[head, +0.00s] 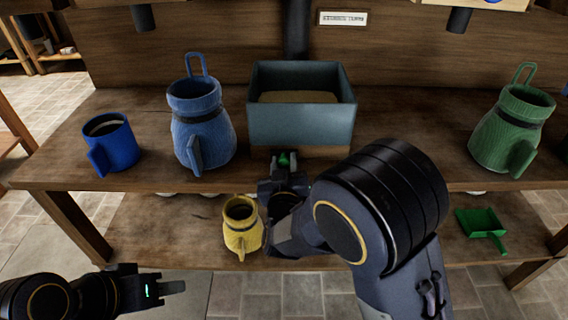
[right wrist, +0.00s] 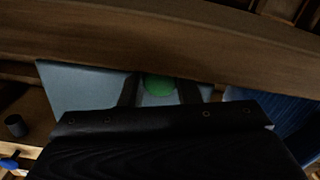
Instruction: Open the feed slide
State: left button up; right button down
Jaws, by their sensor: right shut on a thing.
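A grey-blue feed bin (head: 300,124) with pale grain in it stands at the back middle of the wooden bench. A small green knob (head: 284,158) sits low at its front, and I take it to be the handle of the feed slide. My right gripper (head: 283,164) is shut on the knob. In the right wrist view the green knob (right wrist: 158,88) shows between the two dark fingers, against the grey-blue bin (right wrist: 85,88). The slide's plate is not clearly visible. My left gripper (head: 160,288) is at the lower left, away from the bench, its jaw opening unclear.
A blue mug (head: 122,148) and a blue sack-like jug (head: 202,135) stand left of the bin. A green jug (head: 512,130) stands at the right. Below are a yellow jug (head: 241,232) and a green scoop (head: 482,223).

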jog(key=d+b, duration=0.2)
jog(key=d, duration=0.5)
jog(key=c, duration=1.1)
grip_release()
jog(key=shift+o, duration=0.2)
jog(key=s, duration=0.7)
jog(key=shift+s, duration=0.4)
